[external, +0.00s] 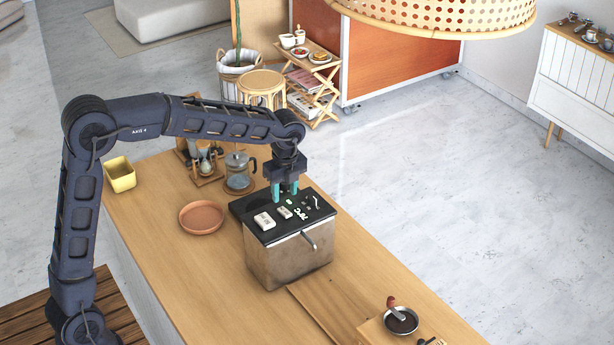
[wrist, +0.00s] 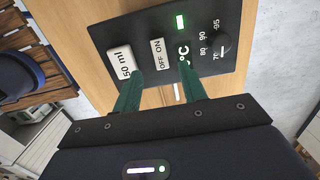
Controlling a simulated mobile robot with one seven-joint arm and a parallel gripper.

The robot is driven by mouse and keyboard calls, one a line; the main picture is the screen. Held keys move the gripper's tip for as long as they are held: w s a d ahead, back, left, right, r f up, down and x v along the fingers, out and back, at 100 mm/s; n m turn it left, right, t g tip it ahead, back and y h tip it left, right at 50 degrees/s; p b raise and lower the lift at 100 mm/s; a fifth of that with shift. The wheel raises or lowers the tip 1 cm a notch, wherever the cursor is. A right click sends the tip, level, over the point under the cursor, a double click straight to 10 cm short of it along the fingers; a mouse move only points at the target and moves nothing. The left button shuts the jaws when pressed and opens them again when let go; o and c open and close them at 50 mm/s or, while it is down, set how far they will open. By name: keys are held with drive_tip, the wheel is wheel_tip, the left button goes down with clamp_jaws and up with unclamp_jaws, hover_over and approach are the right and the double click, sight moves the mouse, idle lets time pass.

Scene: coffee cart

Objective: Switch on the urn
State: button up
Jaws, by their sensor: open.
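The urn (external: 285,262) is a metal box with a black top panel on the wooden counter. In the wrist view its panel (wrist: 213,75) carries a white OFF/ON switch (wrist: 158,54), a white 50 ml button (wrist: 121,62), a green-lit display (wrist: 181,22) and a dark temperature dial (wrist: 221,46). My gripper (external: 284,191) is over the panel's back part, teal fingers pointing down. In the wrist view my gripper (wrist: 162,80) is open and empty, its fingertips on either side of the switch's line. I cannot tell whether they touch the panel or which way the switch is set.
A terracotta dish (external: 201,218) lies left of the urn. A glass press (external: 238,172) stands behind it, and a yellow container (external: 120,174) is at the far left. A dark pan (external: 401,321) is at the front right. The counter left of the urn has free room.

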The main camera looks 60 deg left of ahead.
wheel_tip(320, 180, up, 5)
drive_tip(key=shift+d+f, duration=0.1)
drive_tip(key=shift+d, duration=0.05)
idle(0.4)
drive_tip(key=s+r+n+t, duration=0.1)
drive_tip(key=s+r+n, duration=0.3)
drive_tip(key=s, duration=0.7)
drive_tip(key=s+r+n+t, duration=0.1)
drive_tip(key=s+n, duration=0.4)
drive_tip(key=s, duration=0.7)
drive_tip(key=s+f+n+t, duration=0.1)
drive_tip(key=s+f+n, duration=0.2)
drive_tip(key=s, duration=0.6)
drive_tip(key=s+f+n+t, duration=0.1)
drive_tip(key=s+f+n, duration=0.2)
drive_tip(key=s+n, duration=0.3)
drive_tip(key=s, duration=0.3)
drive_tip(key=shift+s+a+t+h, duration=0.3)
drive_tip(key=shift+s+a+h, duration=0.05)
drive_tip(key=shift+s+h, duration=0.05)
